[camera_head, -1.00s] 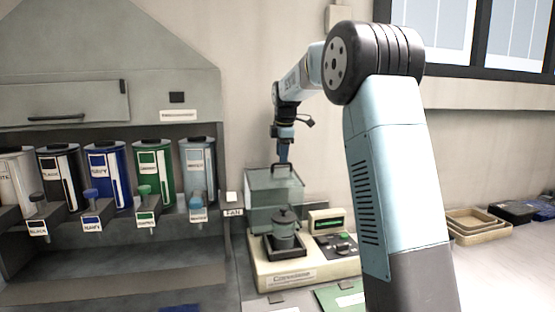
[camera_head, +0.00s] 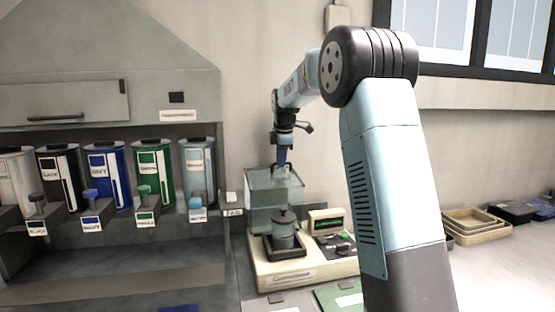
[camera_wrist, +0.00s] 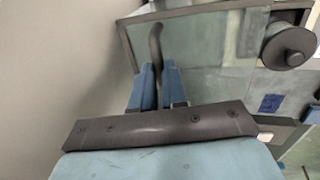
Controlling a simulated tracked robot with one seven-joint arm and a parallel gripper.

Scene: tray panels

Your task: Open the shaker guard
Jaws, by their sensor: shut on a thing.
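The shaker guard (camera_head: 262,217) is a clear, greenish box standing raised at the back of the shaker (camera_head: 292,276), behind the pot. Its dark handle (camera_wrist: 156,48) shows between my blue fingers in the wrist view. My gripper (camera_head: 283,166) reaches down from above to the top of the guard. My gripper (camera_wrist: 158,82) is shut on the handle in the wrist view. A grey lidded pot (camera_head: 286,233) stands upright on the shaker's dark platform, uncovered in front of the guard. Its dark knob (camera_wrist: 291,45) also shows in the wrist view.
A control panel with a green display (camera_head: 326,222) is on the shaker's right. A hood with several coloured dispensers (camera_head: 107,176) stands to the left. Stacked trays (camera_head: 474,226) lie at the right. The wall is close behind the guard.

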